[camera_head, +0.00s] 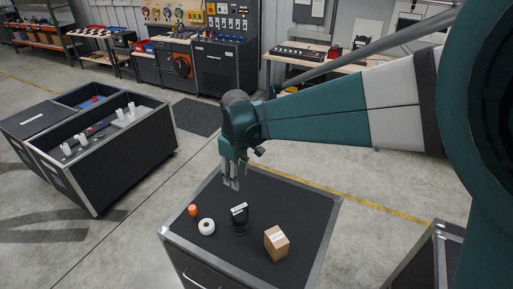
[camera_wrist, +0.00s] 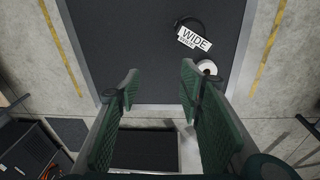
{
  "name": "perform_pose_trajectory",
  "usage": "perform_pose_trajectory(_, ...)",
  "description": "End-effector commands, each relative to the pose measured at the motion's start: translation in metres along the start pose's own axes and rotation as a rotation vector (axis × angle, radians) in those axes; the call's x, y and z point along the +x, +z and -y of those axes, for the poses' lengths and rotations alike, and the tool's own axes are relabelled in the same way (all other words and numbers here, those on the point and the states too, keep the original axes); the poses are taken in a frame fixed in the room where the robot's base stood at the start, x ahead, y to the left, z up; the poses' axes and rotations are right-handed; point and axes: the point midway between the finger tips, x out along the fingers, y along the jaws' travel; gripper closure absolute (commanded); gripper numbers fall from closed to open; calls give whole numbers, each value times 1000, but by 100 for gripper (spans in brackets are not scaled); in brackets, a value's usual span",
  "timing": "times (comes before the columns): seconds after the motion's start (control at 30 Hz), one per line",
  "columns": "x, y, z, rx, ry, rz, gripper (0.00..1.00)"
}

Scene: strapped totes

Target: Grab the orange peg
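The orange peg (camera_head: 193,210) is a small, short orange piece near the left edge of the dark-topped cabinet (camera_head: 305,205) in the head view. It does not show in the wrist view; my right-hand finger may cover it. My gripper (camera_head: 231,184) hangs fingers-down above the far part of the cabinet top, up and to the right of the peg in the head view. In the wrist view my gripper (camera_wrist: 160,86) has its two green fingers well apart, with nothing between them.
A white roll (camera_head: 206,227) lies close beside the peg. A black item with a white label (camera_head: 239,212), reading WIDE in the wrist view (camera_wrist: 194,39), stands right of it. A cardboard box (camera_head: 276,243) is farther right. The cabinet's right and far areas are clear.

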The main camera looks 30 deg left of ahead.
Motion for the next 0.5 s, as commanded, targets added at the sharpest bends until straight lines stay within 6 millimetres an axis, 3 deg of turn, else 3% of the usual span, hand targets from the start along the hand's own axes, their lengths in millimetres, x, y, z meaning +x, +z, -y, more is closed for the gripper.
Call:
perform_pose_trajectory(0.1, 21, -31, 17, -67, -16, 14, 63)
perform_pose_trajectory(0.5, 89, -117, 84, -278, -69, 62, 63)
